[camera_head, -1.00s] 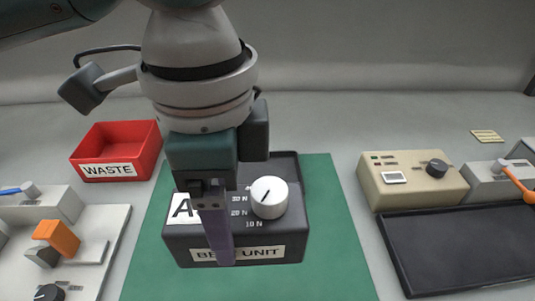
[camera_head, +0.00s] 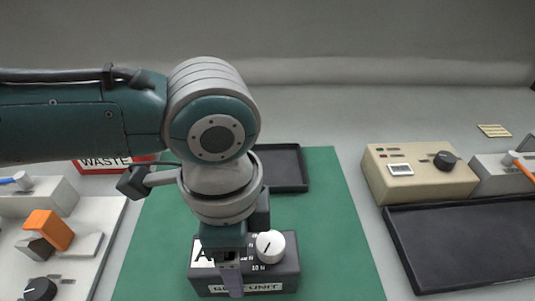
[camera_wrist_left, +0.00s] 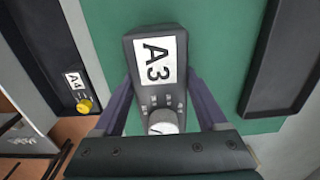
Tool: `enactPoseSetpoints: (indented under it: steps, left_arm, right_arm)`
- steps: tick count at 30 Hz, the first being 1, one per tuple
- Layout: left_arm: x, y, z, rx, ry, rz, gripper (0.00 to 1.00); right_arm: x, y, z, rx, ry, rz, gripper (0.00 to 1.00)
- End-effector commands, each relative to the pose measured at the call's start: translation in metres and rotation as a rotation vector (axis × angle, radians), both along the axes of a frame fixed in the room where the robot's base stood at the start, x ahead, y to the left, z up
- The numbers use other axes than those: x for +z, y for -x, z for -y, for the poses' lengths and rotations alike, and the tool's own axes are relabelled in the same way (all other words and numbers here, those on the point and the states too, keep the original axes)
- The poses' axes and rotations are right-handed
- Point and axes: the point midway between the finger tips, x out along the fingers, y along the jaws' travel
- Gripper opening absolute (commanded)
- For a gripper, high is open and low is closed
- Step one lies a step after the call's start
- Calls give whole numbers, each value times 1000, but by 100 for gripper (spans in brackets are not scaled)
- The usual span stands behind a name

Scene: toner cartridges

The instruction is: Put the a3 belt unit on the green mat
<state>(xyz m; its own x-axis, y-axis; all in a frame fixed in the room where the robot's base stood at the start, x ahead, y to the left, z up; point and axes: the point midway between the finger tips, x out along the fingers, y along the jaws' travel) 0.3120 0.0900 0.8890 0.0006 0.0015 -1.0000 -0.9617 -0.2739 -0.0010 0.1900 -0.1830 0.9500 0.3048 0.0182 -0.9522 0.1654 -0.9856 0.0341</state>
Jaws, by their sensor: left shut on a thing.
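The A3 belt unit (camera_head: 287,268) is a dark box with a white A3 label, a white knob and a "BELT UNIT" front label. It is over the front part of the green mat (camera_head: 343,225). My left gripper (camera_head: 235,280) points down and is shut on it. In the left wrist view the unit (camera_wrist_left: 146,83) sits between the two purple fingers (camera_wrist_left: 162,90), with green mat (camera_wrist_left: 225,40) around it. I cannot tell whether its underside touches the mat. The gripper hides part of its label and front. My right gripper is not in view.
A dark tray (camera_head: 290,189) lies at the mat's back. A red WASTE bin (camera_head: 92,164) is behind my left arm. A beige box (camera_head: 420,180) and a dark tray (camera_head: 470,286) stand right. An orange switch panel (camera_head: 88,240) is left. The wrist view shows an A4 unit (camera_wrist_left: 72,92).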

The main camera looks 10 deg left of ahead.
Motion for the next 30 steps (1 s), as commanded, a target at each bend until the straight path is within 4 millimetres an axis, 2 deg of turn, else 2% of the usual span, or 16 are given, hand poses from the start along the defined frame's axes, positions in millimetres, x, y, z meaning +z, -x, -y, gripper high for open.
enactPoseSetpoints:
  steps: [3,4,9,10,17,20,23,30]
  left_arm:
    - [-3,0,0,1,1,0,0]
    - [-3,0,0,1,0,0,78]
    - [-2,0,0,0,0,0,97]
    - [-2,0,0,1,0,0,100]
    - [-1,0,0,0,0,0,100]
    - [6,-1,0,-1,2,2,100]
    - [22,-1,0,-1,2,3,100]
    - [77,-1,0,-1,2,4,100]
  right_arm:
    - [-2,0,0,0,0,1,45]
    - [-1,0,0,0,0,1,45]
    - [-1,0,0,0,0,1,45]
    - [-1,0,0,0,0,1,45]
    - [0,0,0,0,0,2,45]
    - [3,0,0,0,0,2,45]
    - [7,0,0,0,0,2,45]
    - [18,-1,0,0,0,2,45]
